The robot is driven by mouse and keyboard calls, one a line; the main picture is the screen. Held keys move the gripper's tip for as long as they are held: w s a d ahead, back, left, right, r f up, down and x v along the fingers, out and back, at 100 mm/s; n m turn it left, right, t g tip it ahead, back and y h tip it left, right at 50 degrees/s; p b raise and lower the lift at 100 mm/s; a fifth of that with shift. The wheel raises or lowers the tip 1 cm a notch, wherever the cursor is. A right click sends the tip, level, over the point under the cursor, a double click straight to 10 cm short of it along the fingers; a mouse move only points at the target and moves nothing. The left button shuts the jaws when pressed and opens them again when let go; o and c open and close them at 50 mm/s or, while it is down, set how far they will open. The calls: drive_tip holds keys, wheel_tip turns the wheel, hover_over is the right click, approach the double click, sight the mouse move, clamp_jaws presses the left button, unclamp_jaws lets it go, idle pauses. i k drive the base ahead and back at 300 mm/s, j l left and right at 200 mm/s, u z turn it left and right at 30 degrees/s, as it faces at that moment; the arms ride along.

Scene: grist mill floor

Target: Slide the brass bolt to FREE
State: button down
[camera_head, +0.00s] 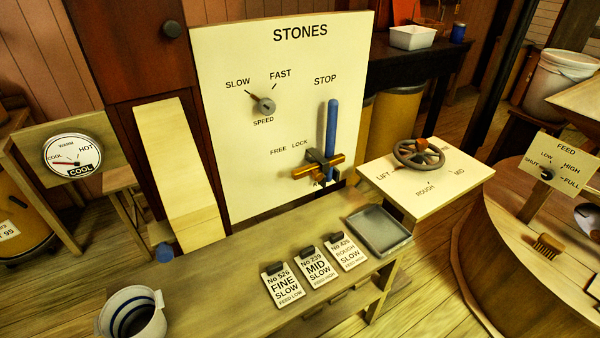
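The brass bolt (302,172) sits low on the cream STONES panel (225,190), held in a dark bracket (319,165). It lies at a slant below and right of the words FREE (278,151) and LOCK (300,144), nearer to LOCK. Its right end reaches across the lower part of the upright blue lever (332,125), under the word STOP. I cannot tell whether bolt and lever touch. My gripper does not show in this view.
A bench (235,257) with three cards (315,265) and a grey tray (379,231) stands before the panel. A handwheel (419,153) on a cream stand is close right of the bolt. A speed knob (266,105) is above left. A bucket (133,313) stands front left.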

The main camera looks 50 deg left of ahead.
sight(314, 169)
drive_tip(key=u, duration=2)
